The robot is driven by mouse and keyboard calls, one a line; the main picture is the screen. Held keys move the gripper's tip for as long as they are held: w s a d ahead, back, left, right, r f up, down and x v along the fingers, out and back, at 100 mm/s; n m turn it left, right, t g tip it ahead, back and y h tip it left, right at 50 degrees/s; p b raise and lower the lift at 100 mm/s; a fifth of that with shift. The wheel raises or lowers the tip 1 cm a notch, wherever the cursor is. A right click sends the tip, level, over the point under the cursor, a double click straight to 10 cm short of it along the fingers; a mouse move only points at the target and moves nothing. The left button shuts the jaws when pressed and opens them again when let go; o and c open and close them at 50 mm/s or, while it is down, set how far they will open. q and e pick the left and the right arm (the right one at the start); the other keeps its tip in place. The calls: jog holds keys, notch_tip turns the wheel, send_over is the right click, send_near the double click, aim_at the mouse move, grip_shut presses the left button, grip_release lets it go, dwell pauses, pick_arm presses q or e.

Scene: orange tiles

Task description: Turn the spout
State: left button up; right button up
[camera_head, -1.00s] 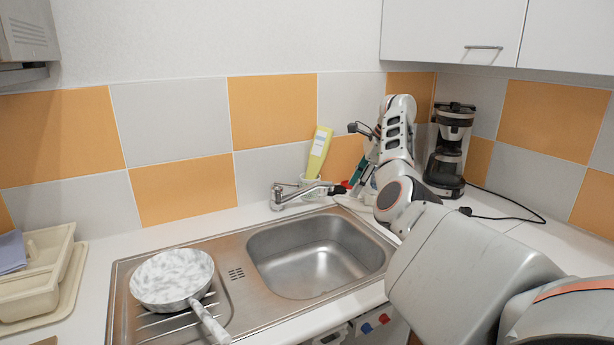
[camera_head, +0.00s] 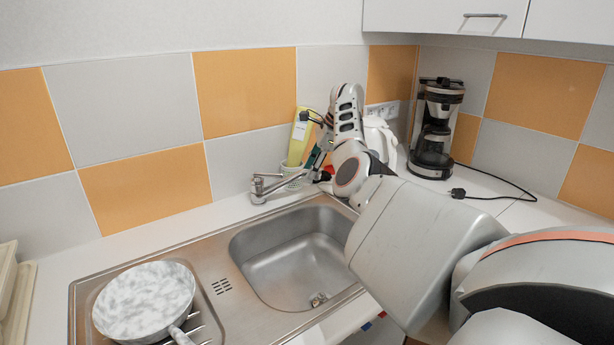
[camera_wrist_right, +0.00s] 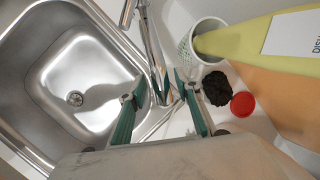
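The metal tap's spout (camera_head: 290,182) reaches out to the right from its base behind the sink basin. It also shows in the right wrist view (camera_wrist_right: 152,40), running down between my two fingers. My right gripper (camera_head: 317,168) is over the outer end of the spout in the head view. In the right wrist view my right gripper (camera_wrist_right: 160,90) is open, with green fingers apart on either side of the spout. Whether a finger touches the spout I cannot tell. My left gripper is not in view.
A white cup (camera_wrist_right: 205,38) with a yellow bottle (camera_head: 299,138) stands close behind the spout. A dark scrubber (camera_wrist_right: 218,88) and a red cap (camera_wrist_right: 243,103) lie nearby. A pan (camera_head: 145,300) sits on the drainboard. A coffee maker (camera_head: 436,130) stands right. The basin (camera_head: 290,260) is empty.

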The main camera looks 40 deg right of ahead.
jog(key=shift+x, duration=0.75)
jog(key=shift+f, duration=0.1)
grip_shut()
